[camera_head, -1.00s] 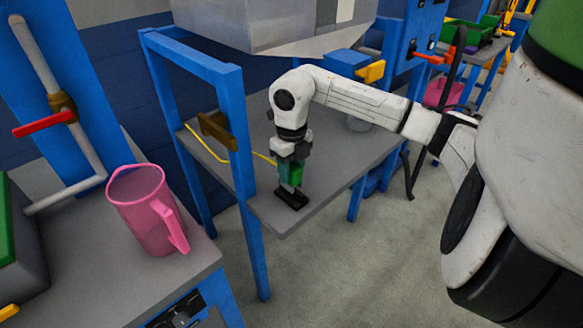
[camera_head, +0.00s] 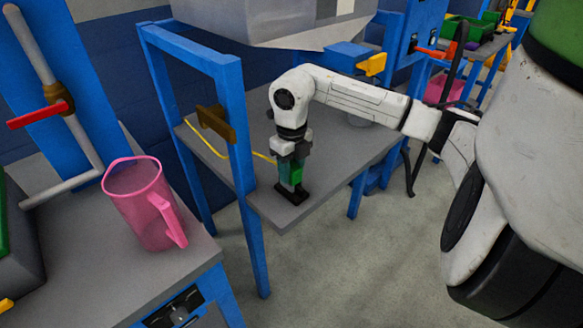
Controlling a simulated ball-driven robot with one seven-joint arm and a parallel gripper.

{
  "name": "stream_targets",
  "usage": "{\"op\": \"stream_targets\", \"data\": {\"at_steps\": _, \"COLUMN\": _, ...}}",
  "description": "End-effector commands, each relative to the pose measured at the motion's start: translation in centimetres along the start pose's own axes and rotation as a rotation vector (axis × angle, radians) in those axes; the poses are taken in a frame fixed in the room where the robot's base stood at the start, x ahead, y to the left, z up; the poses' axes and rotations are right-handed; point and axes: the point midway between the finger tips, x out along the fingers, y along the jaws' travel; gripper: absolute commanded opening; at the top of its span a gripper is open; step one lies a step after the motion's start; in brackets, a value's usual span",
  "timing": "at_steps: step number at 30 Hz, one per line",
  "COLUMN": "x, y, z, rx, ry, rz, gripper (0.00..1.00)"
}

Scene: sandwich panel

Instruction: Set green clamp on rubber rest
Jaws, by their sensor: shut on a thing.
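The green clamp (camera_head: 291,174) is upright in my gripper (camera_head: 290,168), which points straight down at the grey table. The clamp's lower end is at the black rubber rest (camera_head: 289,197), which lies near the table's front corner. I cannot tell whether the clamp touches the rest or hangs just above it. My gripper is shut on the clamp, and its fingers hide part of it.
The grey table (camera_head: 335,186) has a blue frame post (camera_head: 238,140) left of my arm. A yellow cable (camera_head: 205,143) and a brown block (camera_head: 215,122) are behind that post. A pink pitcher (camera_head: 140,205) stands on the nearer bench. A grey hood (camera_head: 270,22) hangs above.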

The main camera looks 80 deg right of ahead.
Motion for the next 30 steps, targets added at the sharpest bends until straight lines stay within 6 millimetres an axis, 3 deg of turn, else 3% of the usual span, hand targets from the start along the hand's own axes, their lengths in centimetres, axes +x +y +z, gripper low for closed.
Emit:
{"op": "stream_targets", "data": {"at_steps": 18, "x": 0.89, "y": -0.02, "z": 0.02, "rx": 0.0, "ry": -0.001, "rz": 0.0, "gripper": 0.05}}
{"op": "stream_targets", "data": {"at_steps": 19, "x": 0.8, "y": -0.01, "z": 0.02, "rx": 0.001, "ry": -0.001, "rz": 0.0, "gripper": 0.43}}
{"op": "stream_targets", "data": {"at_steps": 27, "x": 0.8, "y": -0.01, "z": 0.01, "rx": 0.0, "ry": 0.0, "rz": 0.0, "gripper": 0.69}}
{"op": "stream_targets", "data": {"at_steps": 30, "x": 0.81, "y": -0.01, "z": 0.01, "rx": 0.0, "ry": 0.0, "rz": 0.0, "gripper": 0.7}}
